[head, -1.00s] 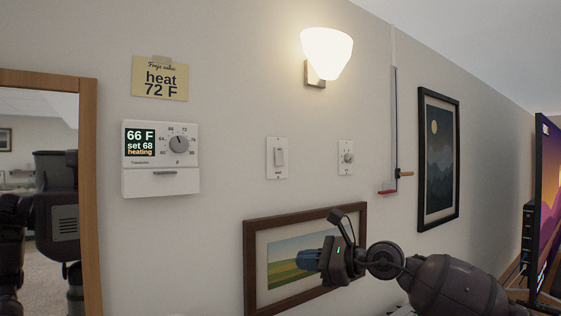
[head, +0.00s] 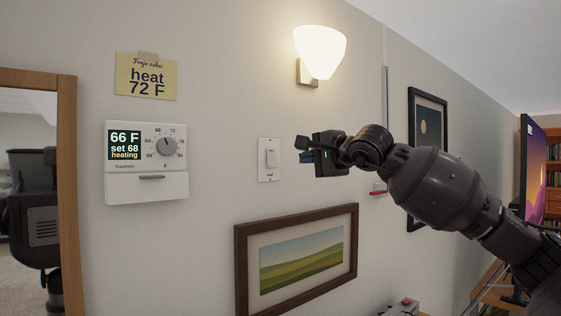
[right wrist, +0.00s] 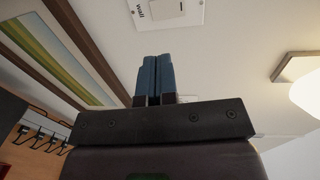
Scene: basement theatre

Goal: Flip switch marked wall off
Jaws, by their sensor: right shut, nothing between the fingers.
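The wall switch (head: 269,159) is a white rocker on a white plate, with small lettering under the rocker too small to read in the head view. Its plate also shows at the top edge of the right wrist view (right wrist: 180,10), partly cut off. I cannot tell which way the rocker is tilted. My right gripper (head: 308,157) is just right of the plate in the head view, apparently apart from it. In the right wrist view its blue fingers (right wrist: 155,62) are shut and empty, pointing toward the plate's edge. My left gripper is not in view.
A lit wall lamp (head: 320,52) is above the switch. A thermostat (head: 147,185) and a yellow note (head: 146,76) are left. A framed landscape (head: 242,265) hangs below, and a dark-framed picture (head: 430,101) is right. My right arm hides the small dial plate.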

